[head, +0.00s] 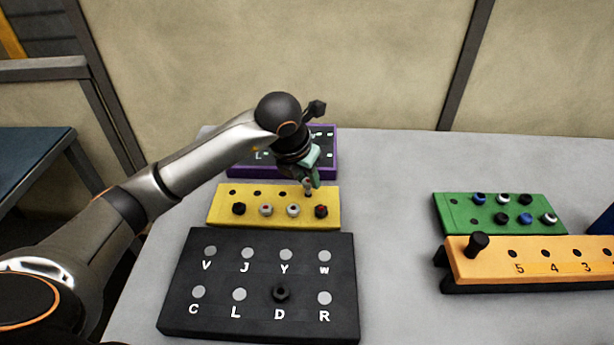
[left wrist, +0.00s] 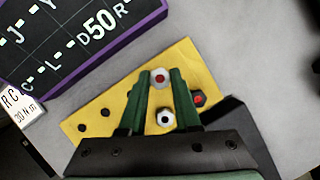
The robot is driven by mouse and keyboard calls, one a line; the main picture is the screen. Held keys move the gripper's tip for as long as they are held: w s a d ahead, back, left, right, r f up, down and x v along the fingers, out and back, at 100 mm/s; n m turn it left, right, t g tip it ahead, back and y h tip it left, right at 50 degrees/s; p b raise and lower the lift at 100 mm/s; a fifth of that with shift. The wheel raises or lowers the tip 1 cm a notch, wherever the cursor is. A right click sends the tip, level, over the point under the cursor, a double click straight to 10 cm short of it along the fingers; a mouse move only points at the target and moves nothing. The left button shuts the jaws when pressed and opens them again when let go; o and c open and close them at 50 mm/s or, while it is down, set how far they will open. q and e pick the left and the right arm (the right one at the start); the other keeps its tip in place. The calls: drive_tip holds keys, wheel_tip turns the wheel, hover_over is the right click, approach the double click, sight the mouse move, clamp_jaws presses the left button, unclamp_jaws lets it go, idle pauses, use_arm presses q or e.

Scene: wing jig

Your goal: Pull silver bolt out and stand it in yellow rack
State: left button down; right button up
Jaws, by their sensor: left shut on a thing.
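My left gripper (head: 309,183) is shut on a silver bolt (left wrist: 160,78) with a red centre, which shows between the fingertips in the left wrist view. In the head view the gripper points down at the right end of the back row of the yellow rack (head: 218,208). The bolt looks upright at that spot; whether it is seated in a hole or just above it I cannot tell. The front row holds a black bolt (head: 238,209), two silver bolts (head: 266,210) and a black bolt with red (head: 321,211). My right gripper is not in view.
A purple-edged panel (head: 326,172) is behind the rack. A green rack (head: 455,221) with several bolts and an orange block (head: 480,265) stand right. The table between is clear.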

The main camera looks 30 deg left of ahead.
use_arm(q)
drive_tip(key=shift+f+b, duration=0.8)
drive_tip(key=shift+f, duration=0.25)
drive_tip(key=c, duration=0.5)
unclamp_jaws()
drive_tip(key=shift+c, duration=0.2)
drive_tip(key=shift+s+r, duration=0.1)
drive_tip(key=shift+r, duration=0.25)
drive_tip(key=v, duration=1.2)
